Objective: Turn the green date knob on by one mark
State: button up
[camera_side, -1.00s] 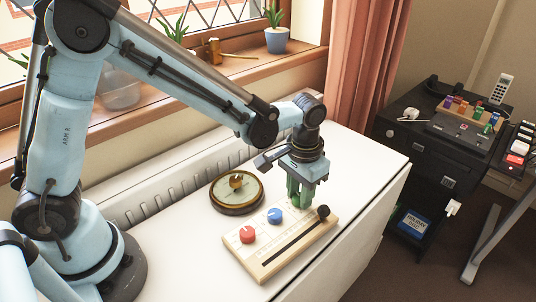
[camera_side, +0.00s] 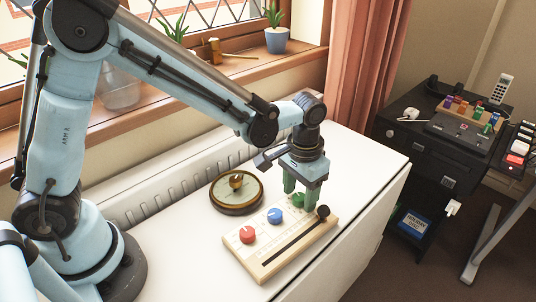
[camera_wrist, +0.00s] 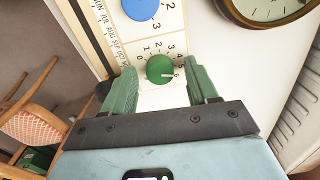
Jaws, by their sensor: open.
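The green date knob (camera_side: 298,200) sits at the far end of the pale wooden panel (camera_side: 262,262), beyond the blue knob (camera_side: 275,215). It also shows in the wrist view (camera_wrist: 158,68), where its white pointer line points right, near the 6 of a ring of numbers. My gripper (camera_side: 301,191) has green fingers and is open. In the wrist view my gripper (camera_wrist: 162,74) has one finger on each side of the knob, with clear gaps. In the side view the fingers appear slightly above the knob, apart from it.
A red knob (camera_side: 247,234) and a slider with a black ball (camera_side: 323,211) share the panel. The table's front edge is near the panel.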

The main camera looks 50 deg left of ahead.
aim_at(300, 196)
notch_tip(300, 196, up, 12)
dwell(0.6)
jog(key=s+a+n+t, duration=0.1)
jog(key=s+a+t, duration=0.6)
jog(key=s+a, duration=0.3)
jog(key=a+f, duration=0.1)
jog(key=a, duration=0.2)
dwell(1.0)
